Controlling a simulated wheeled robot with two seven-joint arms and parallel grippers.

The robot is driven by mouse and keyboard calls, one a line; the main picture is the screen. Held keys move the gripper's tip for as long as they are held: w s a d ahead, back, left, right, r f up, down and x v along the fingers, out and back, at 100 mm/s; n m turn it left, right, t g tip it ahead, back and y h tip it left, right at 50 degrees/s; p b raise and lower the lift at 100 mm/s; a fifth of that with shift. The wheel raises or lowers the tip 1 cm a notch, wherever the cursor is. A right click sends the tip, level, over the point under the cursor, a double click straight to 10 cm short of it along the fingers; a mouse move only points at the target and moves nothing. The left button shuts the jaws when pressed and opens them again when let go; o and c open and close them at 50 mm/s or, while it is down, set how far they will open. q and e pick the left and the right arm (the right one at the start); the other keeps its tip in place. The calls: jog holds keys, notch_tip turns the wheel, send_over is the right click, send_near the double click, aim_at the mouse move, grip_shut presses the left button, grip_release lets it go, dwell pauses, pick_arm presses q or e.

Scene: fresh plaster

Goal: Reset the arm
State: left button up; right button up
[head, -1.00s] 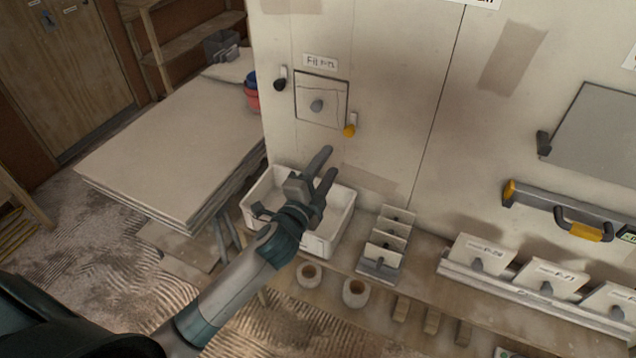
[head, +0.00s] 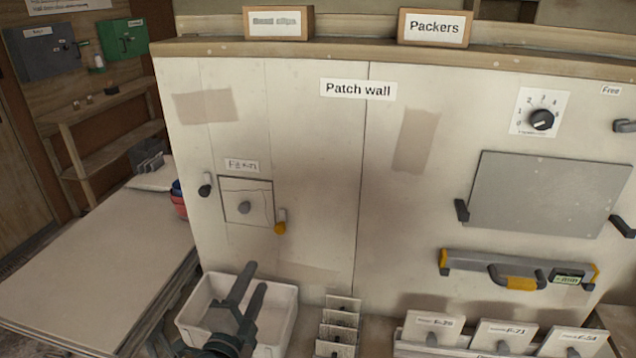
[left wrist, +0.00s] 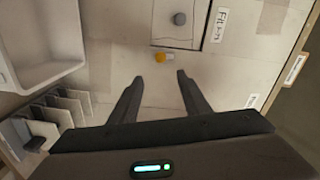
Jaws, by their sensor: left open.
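My left gripper (head: 246,300) is open and empty, low in the head view, in front of the white bin (head: 190,318). In the left wrist view its two fingers (left wrist: 158,80) stand apart with nothing between them. Beyond them is the patch wall (head: 310,180) with a square fitted panel (head: 235,190) that has a grey knob (head: 244,207). A yellow-tipped catch (head: 280,228) sits at the panel's lower right and a black one (head: 205,190) at its left. My right gripper is not in view.
Panels in a divided rack (head: 338,325) stand right of the bin. Labelled plates (head: 503,338) line the shelf at lower right. A level (head: 520,270) and a grey board (head: 550,195) hang on the wall. Stacked sheets (head: 90,265) lie at left.

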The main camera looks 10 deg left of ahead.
pick_arm(q)
jog(key=s+a+f+n+g+y, duration=0.25)
jog(key=s+f+n+g, duration=0.5)
jog(key=s+f, duration=0.6)
jog(key=s+d+f+n+g+h, duration=0.1)
jog(key=s+d+f+n+g, duration=0.2)
jog(key=s, duration=0.7)
jog(key=s+f+n+g+h, duration=0.1)
jog(key=s+f+n+g, duration=0.25)
jog(key=s+f, duration=0.45)
jog(key=s+f+g, duration=0.1)
jog(key=s+f, duration=0.1)
jog(key=f, duration=1.2)
jog(key=s+f+g, duration=0.1)
jog(key=s+f, duration=0.1)
jog(key=f, duration=1.1)
jog(key=s+a+f+g, duration=0.1)
jog(key=s+a+f, duration=0.2)
jog(key=s+f, duration=1.3)
jog(key=shift+s+m, duration=0.4)
jog(key=shift+s, duration=0.1)
